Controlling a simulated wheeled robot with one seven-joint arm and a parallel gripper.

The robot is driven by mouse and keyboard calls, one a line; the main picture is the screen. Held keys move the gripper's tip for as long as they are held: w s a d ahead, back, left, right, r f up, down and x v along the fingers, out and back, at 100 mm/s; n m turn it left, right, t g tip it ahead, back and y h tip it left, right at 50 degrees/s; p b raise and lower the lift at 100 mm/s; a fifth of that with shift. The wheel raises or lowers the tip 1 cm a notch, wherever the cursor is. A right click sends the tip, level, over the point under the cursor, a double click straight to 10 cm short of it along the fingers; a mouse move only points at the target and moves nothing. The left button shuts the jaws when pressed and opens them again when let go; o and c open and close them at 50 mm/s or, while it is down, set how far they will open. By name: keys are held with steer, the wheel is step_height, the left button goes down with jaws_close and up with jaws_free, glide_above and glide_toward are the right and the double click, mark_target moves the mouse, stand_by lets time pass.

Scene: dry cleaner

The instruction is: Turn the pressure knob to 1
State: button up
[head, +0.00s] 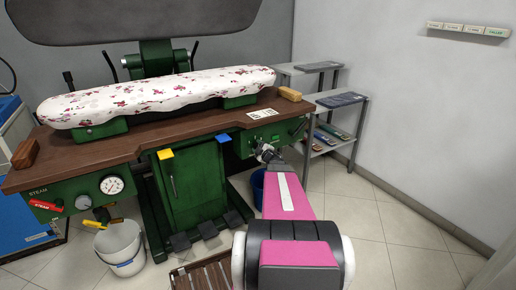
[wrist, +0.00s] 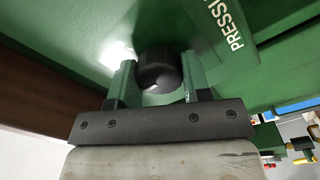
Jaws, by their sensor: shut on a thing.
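The pressure knob (wrist: 158,68) is round and black and sits on the green front of the pressing machine. The wrist view shows it between the two fingers of my gripper (wrist: 160,82), which is shut on it. A small pale mark shows near the knob's lower edge; I cannot read a setting from it. Part of a white "PRESSU..." label (wrist: 232,28) shows to the right of the knob. In the head view my gripper (head: 266,152) is at the right front panel of the machine (head: 272,138), and my arm and gripper hide the knob.
The brown worktop (head: 190,129) overhangs the panel. A floral padded board (head: 160,92) lies above it. A gauge (head: 112,185) and red steam handle (head: 47,202) are on the left. A white bucket (head: 122,247) and pedals (head: 208,229) stand below. Grey shelves (head: 340,118) are at right.

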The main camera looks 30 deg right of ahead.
steer(key=n, duration=0.6)
steer(key=shift+n, duration=0.3)
steer(key=n, duration=0.5)
steer(key=shift+f+y, duration=0.1)
steer(key=shift+y, duration=0.2)
steer(key=shift+n, duration=0.4)
steer(key=o, duration=0.9)
steer(key=shift+o, duration=0.2)
steer(key=s+d, duration=0.1)
steer(key=s, duration=0.9)
steer(key=shift+s+d+f, duration=0.15)
steer(key=shift+s+f, duration=0.05)
steer(key=shift+s, duration=0.2)
